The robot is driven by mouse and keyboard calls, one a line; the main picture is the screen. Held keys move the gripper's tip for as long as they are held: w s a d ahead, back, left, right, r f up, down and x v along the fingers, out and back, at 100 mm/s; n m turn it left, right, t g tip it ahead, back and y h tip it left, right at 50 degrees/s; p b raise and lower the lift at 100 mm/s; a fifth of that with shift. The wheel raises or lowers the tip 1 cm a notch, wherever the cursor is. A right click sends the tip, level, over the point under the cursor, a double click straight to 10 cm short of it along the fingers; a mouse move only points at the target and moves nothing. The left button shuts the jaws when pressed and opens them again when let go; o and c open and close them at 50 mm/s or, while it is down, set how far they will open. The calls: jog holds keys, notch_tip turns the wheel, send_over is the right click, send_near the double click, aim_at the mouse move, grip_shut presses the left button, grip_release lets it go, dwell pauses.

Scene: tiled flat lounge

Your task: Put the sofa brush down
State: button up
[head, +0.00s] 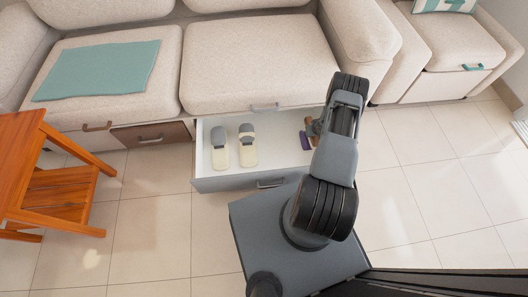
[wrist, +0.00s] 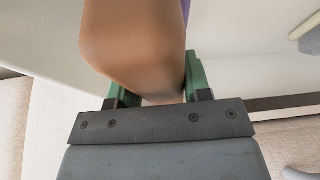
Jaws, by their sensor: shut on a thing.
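The sofa brush is brown with a purple part; its purple part (head: 293,141) shows in the head view at the right end of the open drawer. In the wrist view the brush's brown body (wrist: 135,45) fills the upper middle, with a strip of purple at the top. My gripper (wrist: 155,88) is shut on the brown body between its green fingers. In the head view my gripper (head: 313,129) is over the drawer's right end, partly hidden by my arm. I cannot tell whether the brush touches the drawer floor.
The white drawer (head: 257,184) stands pulled out under the beige sofa (head: 255,65). Two grey-and-cream slippers (head: 219,150) (head: 248,148) lie in its left half. Drawer floor is bare between them and the brush. A wooden table (head: 50,185) stands at the left.

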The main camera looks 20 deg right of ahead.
jog(key=shift+w+d+f, duration=0.6)
jog(key=shift+w+f, duration=0.15)
jog(key=shift+w, duration=0.1)
jog(key=shift+w+d+r, duration=0.15)
jog(key=shift+w+d, duration=0.05)
jog(key=shift+w, duration=0.35)
jog(key=shift+w+r+m, duration=0.1)
jog(key=shift+w+m, duration=0.1)
jog(key=shift+m, duration=0.1)
jog(key=b, duration=0.7)
send_over(276, 140)
jog(key=s, duration=0.2)
jog(key=shift+h, duration=0.3)
jog(key=shift+w+a+f+b, duration=0.1)
jog(key=shift+f+b, duration=1.75)
jog(key=shift+f, duration=1.7)
jog(key=shift+f, duration=0.15)
jog(key=o, duration=0.9)
